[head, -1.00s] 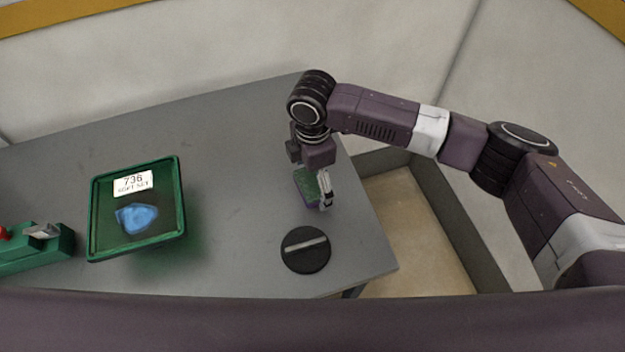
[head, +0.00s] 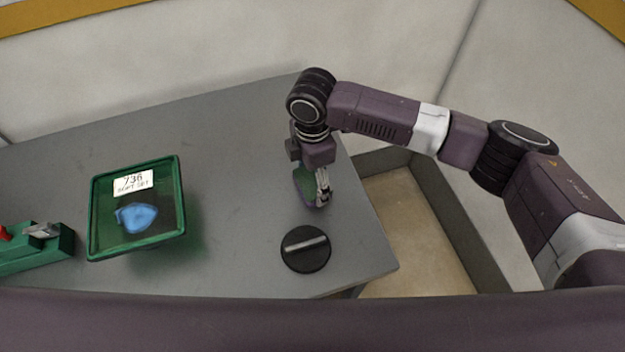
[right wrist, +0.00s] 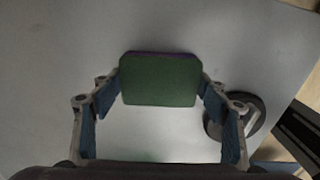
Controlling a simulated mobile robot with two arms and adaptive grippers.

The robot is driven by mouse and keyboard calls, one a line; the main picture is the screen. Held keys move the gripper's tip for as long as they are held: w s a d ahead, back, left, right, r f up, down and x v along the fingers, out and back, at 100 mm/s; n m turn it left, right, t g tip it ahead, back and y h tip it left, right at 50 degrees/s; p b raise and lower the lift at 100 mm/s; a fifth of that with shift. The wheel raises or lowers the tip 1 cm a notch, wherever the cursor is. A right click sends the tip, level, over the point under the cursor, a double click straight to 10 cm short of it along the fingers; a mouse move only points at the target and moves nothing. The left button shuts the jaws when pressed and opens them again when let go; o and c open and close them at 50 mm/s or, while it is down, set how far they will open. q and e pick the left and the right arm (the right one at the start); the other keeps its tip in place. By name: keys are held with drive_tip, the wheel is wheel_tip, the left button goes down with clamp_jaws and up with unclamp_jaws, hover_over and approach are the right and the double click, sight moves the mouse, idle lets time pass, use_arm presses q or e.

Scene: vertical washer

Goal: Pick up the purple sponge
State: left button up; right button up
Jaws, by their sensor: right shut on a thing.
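The purple sponge (head: 304,187) has a green top face and a purple edge, and it is at the right end of the grey table. In the right wrist view the sponge (right wrist: 160,80) shows mostly green, with a thin purple strip along its far edge. My right gripper (head: 311,192) points down over it and is shut on it, one finger at each side. The gripper also shows in the right wrist view (right wrist: 160,86). I cannot tell whether the sponge is clear of the tabletop. My left gripper is not in view.
A black round object with a light bar (head: 305,250) lies just in front of the sponge. A green tray (head: 180,205) holding a blue item (head: 137,218) and a label is to the left. A green device (head: 35,250) is at far left. The grey table (head: 235,180) is bare between.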

sight(312, 180)
wheel_tip(312, 180, up, 20)
drive_tip(key=b, duration=0.3)
drive_tip(key=shift+f+b, duration=0.25)
drive_tip(key=shift+b, duration=0.1)
drive_tip(key=shift+o, duration=0.4)
